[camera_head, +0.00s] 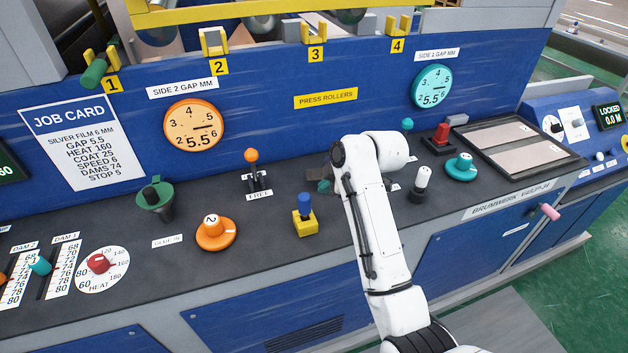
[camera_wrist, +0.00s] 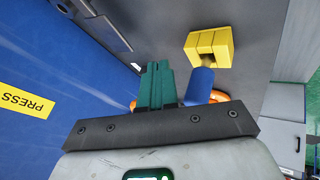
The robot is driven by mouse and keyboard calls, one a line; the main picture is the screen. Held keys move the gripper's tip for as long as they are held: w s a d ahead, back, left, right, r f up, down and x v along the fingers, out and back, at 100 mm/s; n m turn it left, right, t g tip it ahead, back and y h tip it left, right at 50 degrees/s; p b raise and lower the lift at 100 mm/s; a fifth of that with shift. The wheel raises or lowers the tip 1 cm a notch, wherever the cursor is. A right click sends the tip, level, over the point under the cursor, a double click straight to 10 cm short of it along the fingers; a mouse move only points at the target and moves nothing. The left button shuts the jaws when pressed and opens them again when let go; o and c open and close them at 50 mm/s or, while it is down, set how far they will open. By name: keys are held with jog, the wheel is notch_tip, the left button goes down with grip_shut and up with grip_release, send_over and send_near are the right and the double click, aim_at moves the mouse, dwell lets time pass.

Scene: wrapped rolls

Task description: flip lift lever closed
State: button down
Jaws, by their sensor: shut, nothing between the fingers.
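No label reading "lift" is legible, so I cannot tell for sure which control is the lift lever. A blue handle (camera_head: 304,202) stands upright in a yellow block (camera_head: 305,225) on the dark console top. The wrist view also shows the blue handle (camera_wrist: 200,86) and the yellow block (camera_wrist: 208,45), just right of my fingers. An orange-ball lever (camera_head: 251,157) stands over the label FREE, left of my gripper. My gripper (camera_head: 320,181) is shut and empty above the console; its green fingers (camera_wrist: 157,72) show together in the wrist view. My arm hides some console behind it.
An orange dial knob (camera_head: 213,231) and a green cup-like control (camera_head: 157,198) stand to the left. A white-topped lever (camera_head: 422,178), a teal knob (camera_head: 461,166) and a red switch (camera_head: 441,134) stand to the right. The blue gauge panel (camera_head: 270,105) rises behind.

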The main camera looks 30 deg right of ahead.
jog(key=x, duration=0.6)
jog(key=shift+w+d+p, duration=0.1)
jog(key=shift+w+p, duration=0.05)
jog(key=shift+p, duration=0.25)
jog(key=shift+w+d+r, duration=0.1)
jog(key=shift+w+d, duration=0.1)
jog(key=shift+w, duration=0.25)
jog(key=shift+w+d+r, duration=0.1)
jog(key=shift+w+d, duration=0.15)
jog(key=shift+w, duration=0.2)
jog(key=shift+w+d+f+p, duration=0.15)
jog(key=shift+w+d+p, duration=0.2)
jog(key=shift+w, duration=0.4)
jog(key=shift+w, duration=0.1)
